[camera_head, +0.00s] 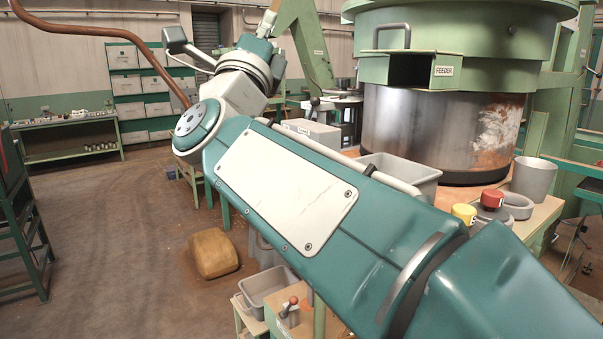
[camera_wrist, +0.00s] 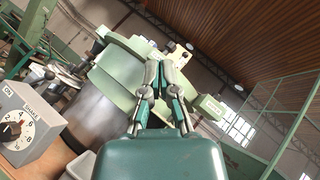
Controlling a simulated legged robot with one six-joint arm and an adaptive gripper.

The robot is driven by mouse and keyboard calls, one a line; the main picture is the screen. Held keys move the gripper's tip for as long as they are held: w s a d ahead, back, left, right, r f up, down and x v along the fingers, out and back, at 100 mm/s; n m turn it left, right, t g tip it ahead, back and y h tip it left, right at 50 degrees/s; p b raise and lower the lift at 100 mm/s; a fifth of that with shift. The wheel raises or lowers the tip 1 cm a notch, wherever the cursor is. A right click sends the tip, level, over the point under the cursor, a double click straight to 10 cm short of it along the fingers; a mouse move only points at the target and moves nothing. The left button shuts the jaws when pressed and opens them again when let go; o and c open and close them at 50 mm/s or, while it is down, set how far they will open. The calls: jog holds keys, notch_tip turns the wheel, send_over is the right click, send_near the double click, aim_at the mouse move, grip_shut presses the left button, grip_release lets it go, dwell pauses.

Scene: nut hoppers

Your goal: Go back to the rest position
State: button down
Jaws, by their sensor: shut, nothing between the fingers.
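My gripper (camera_wrist: 160,62) shows in the wrist view with its two fingers together and nothing between them. It is raised in the air and tilted upward, in front of the green and steel feeder (camera_wrist: 120,75) in that picture. In the head view my teal and white arm stretches from the lower right to the upper left. The wrist end is high, left of the feeder (camera_head: 445,115); the fingertips are hard to make out there.
A dial box (camera_wrist: 22,125) shows in the wrist view. A brown sack (camera_head: 213,253) lies on the floor; floor at left is open.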

jog(key=s+d+f+n+g+y, duration=0.1)
jog(key=d+f+n+g+y, duration=0.25)
jog(key=f+n, duration=0.45)
jog(key=s+d+f+n+g+y, duration=0.2)
jog(key=f+n+g+y, duration=0.15)
jog(key=f+n, duration=0.4)
jog(key=s+d+f+n+g+y, duration=0.1)
jog(key=d+f+n+g+y, duration=0.3)
jog(key=f+n, duration=0.45)
jog(key=s+d+f+n+g+h, duration=0.1)
jog(key=s+d+f+g, duration=0.3)
jog(key=s+f, duration=0.5)
jog(key=s+d+f+n+g+h, duration=0.2)
jog(key=s+d+f+g, duration=0.2)
jog(key=f, duration=0.9)
jog(key=s+d, duration=0.2)
jog(key=s, duration=0.2)
jog(key=shift+s+d+f+g+h, duration=0.3)
jog(key=shift+s+d+f+h, duration=0.05)
jog(key=shift+s+f+h, duration=0.05)
jog(key=shift+d, duration=0.1)
